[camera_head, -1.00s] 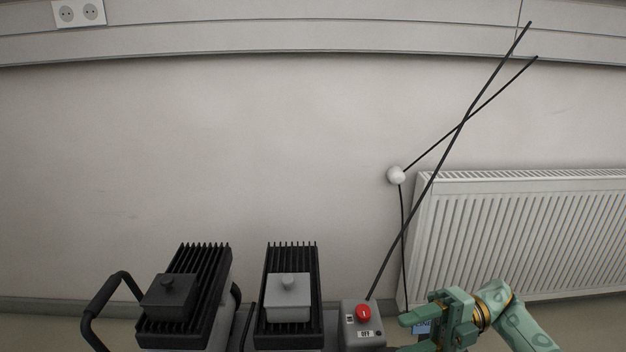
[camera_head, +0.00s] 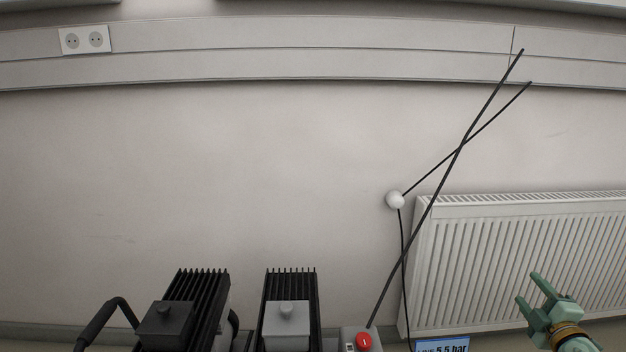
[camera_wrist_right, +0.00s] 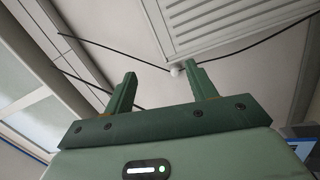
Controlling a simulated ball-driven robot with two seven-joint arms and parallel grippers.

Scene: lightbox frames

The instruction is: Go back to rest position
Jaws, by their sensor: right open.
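My right gripper (camera_head: 531,292) is at the lower right of the head view, in front of the radiator. It is green, its two fingers are spread apart, and nothing is between them. In the right wrist view the open fingers (camera_wrist_right: 160,88) point toward the wall, with the white round knob and the radiator beyond them. My left gripper is in neither view.
Two black finned units (camera_head: 197,300) (camera_head: 292,290) stand at the bottom of the head view. Right of them are a grey box with a red switch (camera_head: 363,341) and a blue display (camera_head: 442,345). The radiator (camera_head: 520,255) and thin black cables (camera_head: 430,205) are behind.

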